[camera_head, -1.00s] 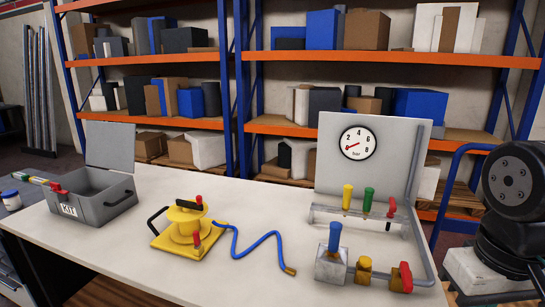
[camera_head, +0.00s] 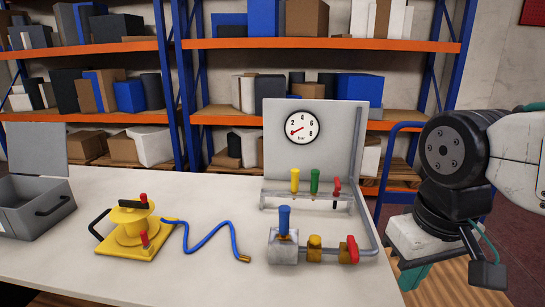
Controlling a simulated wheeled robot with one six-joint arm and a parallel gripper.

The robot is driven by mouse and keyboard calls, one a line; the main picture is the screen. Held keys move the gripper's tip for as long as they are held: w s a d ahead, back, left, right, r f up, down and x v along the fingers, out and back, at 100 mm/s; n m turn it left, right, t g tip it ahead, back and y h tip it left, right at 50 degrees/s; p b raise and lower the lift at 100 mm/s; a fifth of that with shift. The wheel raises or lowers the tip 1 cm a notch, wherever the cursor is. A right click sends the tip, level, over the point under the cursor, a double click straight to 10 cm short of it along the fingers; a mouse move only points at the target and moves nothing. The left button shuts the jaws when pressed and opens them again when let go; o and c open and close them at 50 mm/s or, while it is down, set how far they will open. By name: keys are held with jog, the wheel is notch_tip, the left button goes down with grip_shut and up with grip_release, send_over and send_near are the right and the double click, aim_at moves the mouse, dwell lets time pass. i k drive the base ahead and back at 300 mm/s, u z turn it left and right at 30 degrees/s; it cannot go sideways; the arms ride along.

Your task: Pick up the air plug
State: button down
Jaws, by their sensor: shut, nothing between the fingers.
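The air plug (camera_head: 245,258) appears to be the small brass end of a blue hose (camera_head: 208,244). It lies on the white table, to the left of a metal block. The hose zigzags from a yellow suction device (camera_head: 128,230) with a black handle and red-topped parts. My gripper (camera_head: 413,277) hangs at the lower right, under a black wrist joint, with a pale body and teal fingers. It is shut and empty, well to the right of the plug and clear of the table fittings. The fingertips are only partly visible.
A metal block with a blue handle (camera_head: 284,222) joins a pipe with a red valve (camera_head: 349,250). Behind stand a gauge panel (camera_head: 338,135) and a clear rack with yellow, green and red pieces. A grey case (camera_head: 32,213) is at left. The table front (camera_head: 190,285) is clear.

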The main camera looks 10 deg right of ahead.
aim_at(284, 210)
jog(key=z, duration=0.55)
jog(key=k, duration=1.3)
jog(key=u, duration=0.05)
jog(key=i, duration=0.55)
jog(key=u, duration=0.55)
jog(key=i, duration=1.05)
jog(key=z, duration=0.6)
